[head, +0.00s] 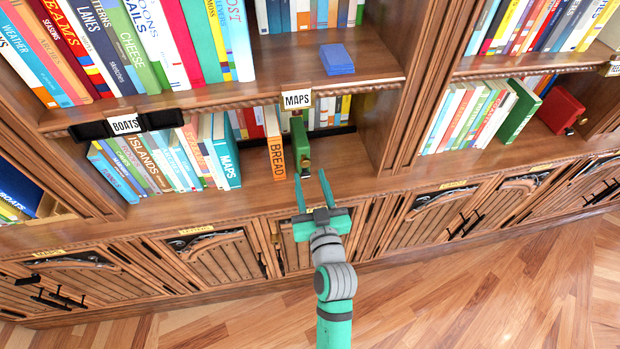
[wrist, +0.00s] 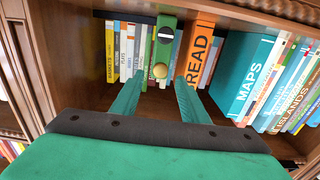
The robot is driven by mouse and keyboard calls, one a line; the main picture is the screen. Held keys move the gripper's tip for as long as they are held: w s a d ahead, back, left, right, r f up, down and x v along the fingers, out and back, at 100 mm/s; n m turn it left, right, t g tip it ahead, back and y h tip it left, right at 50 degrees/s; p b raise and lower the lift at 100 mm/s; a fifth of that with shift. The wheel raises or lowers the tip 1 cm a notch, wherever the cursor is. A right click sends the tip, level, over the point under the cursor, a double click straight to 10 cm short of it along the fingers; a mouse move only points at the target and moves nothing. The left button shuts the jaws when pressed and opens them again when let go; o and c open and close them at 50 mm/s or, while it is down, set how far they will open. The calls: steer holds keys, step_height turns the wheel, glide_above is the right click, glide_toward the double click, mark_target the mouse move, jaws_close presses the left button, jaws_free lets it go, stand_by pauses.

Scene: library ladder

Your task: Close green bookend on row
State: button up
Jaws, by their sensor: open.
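The green bookend (head: 300,145), with a round gold knob, stands upright on the lower middle shelf under the MAPS label. It is just right of the orange BREAD book (head: 275,157), with a narrow gap between them. The row continues left past an empty gap to the teal MAPS book (head: 229,163). My gripper (head: 312,185) is open and empty in front of the shelf, close to the bookend. In the wrist view the bookend (wrist: 164,42) and its knob appear between and beyond my two fingers (wrist: 160,84), with the BREAD book (wrist: 199,48) to the right.
More books stand behind the bookend at the back of the shelf. The shelf right of the bookend is clear up to the upright post (head: 400,95). A blue book (head: 338,59) lies on the shelf above.

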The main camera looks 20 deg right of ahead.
mark_target(301, 150)
steer(key=shift+c, duration=0.3)
